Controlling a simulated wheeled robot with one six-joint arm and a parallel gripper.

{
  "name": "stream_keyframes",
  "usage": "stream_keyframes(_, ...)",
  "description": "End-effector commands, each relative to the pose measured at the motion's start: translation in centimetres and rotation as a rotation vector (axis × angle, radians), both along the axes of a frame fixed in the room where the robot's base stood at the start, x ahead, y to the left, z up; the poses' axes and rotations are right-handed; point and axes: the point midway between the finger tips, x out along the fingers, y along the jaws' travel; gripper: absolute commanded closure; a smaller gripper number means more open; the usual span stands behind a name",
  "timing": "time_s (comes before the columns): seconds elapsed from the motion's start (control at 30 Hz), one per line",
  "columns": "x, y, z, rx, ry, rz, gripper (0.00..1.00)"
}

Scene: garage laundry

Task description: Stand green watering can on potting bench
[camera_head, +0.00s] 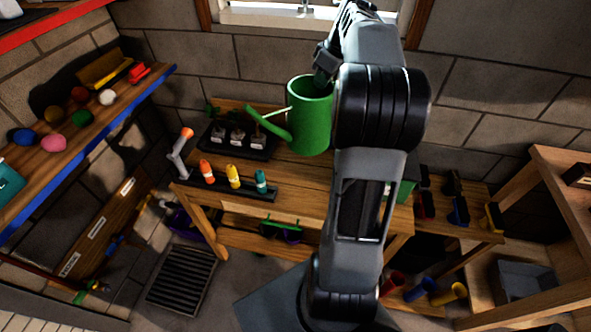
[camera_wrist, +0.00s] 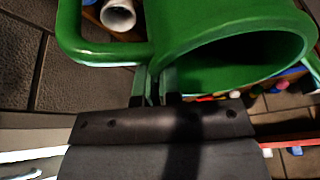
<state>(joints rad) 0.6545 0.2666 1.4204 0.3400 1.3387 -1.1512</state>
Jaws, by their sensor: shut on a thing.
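The green watering can (camera_head: 309,118) is upright in the head view, over the back middle of the wooden potting bench (camera_head: 308,178). Its spout points left, towards a dark tray of small pots. My gripper (camera_head: 326,72) is at the can's upper rim and shut on it. In the wrist view the can (camera_wrist: 175,30) fills the upper part, with its open mouth at the right and a curved green part at the left. My gripper's fingers (camera_wrist: 153,88) close on its wall. I cannot tell whether the can's base touches the bench; my arm hides part of the bench.
A dark tray with several small pots (camera_head: 238,140) stands at the bench's back left. A rack of orange, yellow and teal bottles (camera_head: 234,178) lies along the front left. A lamp-like grey and orange thing (camera_head: 181,150) stands at the left corner. The front middle of the bench is bare.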

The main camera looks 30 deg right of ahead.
Motion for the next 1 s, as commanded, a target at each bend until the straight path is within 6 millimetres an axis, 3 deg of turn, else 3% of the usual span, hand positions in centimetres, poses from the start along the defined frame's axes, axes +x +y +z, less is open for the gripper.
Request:
stream_keyframes(0.03,0.0,0.0,-1.6,-0.001,-0.005,-0.001,1.00)
stream_keyframes(0.4,0.0,0.0,-8.6,0.000,-0.003,0.000,1.00)
stream_keyframes(1.0,0.0,0.0,-16.2,0.000,-0.003,0.000,1.00)
